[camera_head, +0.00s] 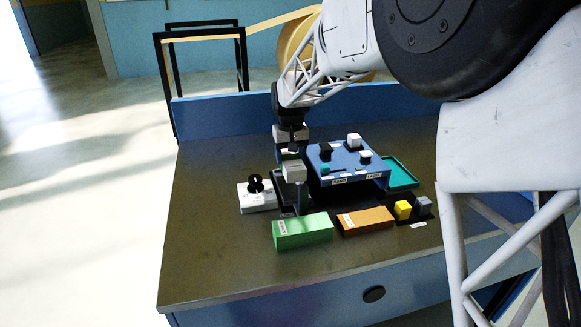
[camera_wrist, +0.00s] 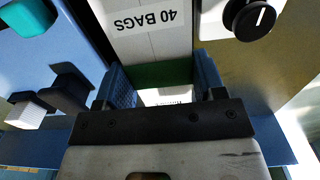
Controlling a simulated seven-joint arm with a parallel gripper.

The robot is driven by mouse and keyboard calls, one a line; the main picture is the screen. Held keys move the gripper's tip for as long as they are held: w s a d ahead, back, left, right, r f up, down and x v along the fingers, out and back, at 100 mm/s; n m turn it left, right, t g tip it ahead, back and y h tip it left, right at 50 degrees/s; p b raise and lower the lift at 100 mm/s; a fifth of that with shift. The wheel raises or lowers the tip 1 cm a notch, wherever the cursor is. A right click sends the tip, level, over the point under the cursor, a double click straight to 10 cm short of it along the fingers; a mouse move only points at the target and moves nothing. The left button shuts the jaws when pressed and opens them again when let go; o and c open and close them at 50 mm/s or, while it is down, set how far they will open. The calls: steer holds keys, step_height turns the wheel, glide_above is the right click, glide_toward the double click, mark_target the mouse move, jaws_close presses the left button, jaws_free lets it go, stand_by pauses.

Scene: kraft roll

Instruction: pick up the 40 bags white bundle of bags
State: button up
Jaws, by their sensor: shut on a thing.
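The white bundle (camera_head: 294,173) shows its near end in the head view, in front of my gripper (camera_head: 291,148). In the wrist view the white bundle (camera_wrist: 140,48) carries a "40 BAGS" label at the top. A green strip (camera_wrist: 162,73) crosses it between the two blue finger pads. My gripper (camera_wrist: 163,86) is shut on the bundle, with a pad on each side. The fingers partly hide the bundle's far part. In the head view its height above the surface below is hard to tell.
A blue platform (camera_head: 339,159) with small black, white and teal pieces stands close on the right. A white box with a black knob (camera_head: 256,194) is on the left. Green (camera_head: 304,233) and orange (camera_head: 366,221) blocks lie in front. The left table area is clear.

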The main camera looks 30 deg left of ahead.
mark_target(290, 157)
steer(key=shift+r, duration=1.75)
